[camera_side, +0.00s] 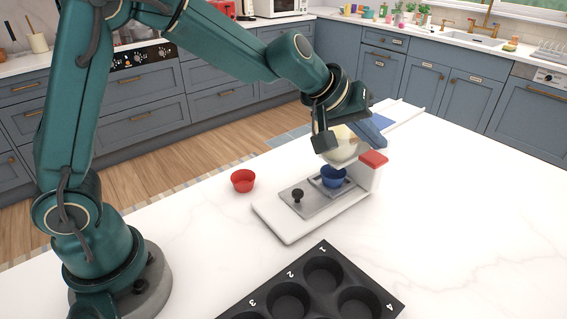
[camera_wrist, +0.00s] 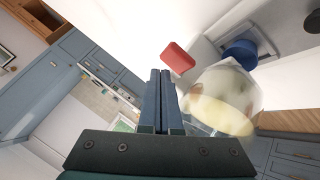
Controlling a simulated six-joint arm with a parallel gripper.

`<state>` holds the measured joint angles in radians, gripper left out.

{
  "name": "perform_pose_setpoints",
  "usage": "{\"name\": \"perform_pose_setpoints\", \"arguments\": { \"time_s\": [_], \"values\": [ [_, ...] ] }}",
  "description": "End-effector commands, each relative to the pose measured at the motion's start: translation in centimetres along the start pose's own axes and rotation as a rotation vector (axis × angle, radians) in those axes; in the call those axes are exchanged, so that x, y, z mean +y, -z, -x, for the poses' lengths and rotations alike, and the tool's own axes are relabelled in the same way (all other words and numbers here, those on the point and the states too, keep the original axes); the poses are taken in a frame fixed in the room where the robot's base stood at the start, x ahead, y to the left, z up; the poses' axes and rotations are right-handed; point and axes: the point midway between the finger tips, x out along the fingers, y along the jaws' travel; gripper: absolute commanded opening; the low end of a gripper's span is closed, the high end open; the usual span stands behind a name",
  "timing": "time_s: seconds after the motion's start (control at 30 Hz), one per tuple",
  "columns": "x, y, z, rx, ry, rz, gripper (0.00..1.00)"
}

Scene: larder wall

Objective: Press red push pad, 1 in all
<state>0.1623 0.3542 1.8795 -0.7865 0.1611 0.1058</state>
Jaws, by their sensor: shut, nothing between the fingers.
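The red push pad (camera_side: 373,158) sits on top of the white post of a small dispenser, at its right end. It also shows in the wrist view (camera_wrist: 177,59), just ahead and to the right of the fingertips. My gripper (camera_side: 381,142) is shut and empty, its blue fingers above the pad and seemingly apart from it. In the wrist view the closed fingertips (camera_wrist: 160,73) lie left of the pad. A clear hopper (camera_side: 343,155) with pale contents stands beside the pad, partly hidden by my gripper. A blue cup (camera_side: 334,176) sits below the hopper.
The dispenser's white base (camera_side: 290,232) carries a grey plate with a black knob (camera_side: 297,194). A red cup (camera_side: 243,180) stands to its left. A dark numbered muffin tray (camera_side: 323,275) lies in front. The white counter to the right is clear.

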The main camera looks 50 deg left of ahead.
Motion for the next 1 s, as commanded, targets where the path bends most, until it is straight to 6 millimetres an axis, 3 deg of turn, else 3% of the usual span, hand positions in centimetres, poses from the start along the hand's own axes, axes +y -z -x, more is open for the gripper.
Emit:
{"name": "perform_pose_setpoints", "arguments": {
  "time_s": [1.0],
  "values": [
    [-0.37,-0.47,-0.55,-0.002,0.001,0.0,0.0]
  ]
}}
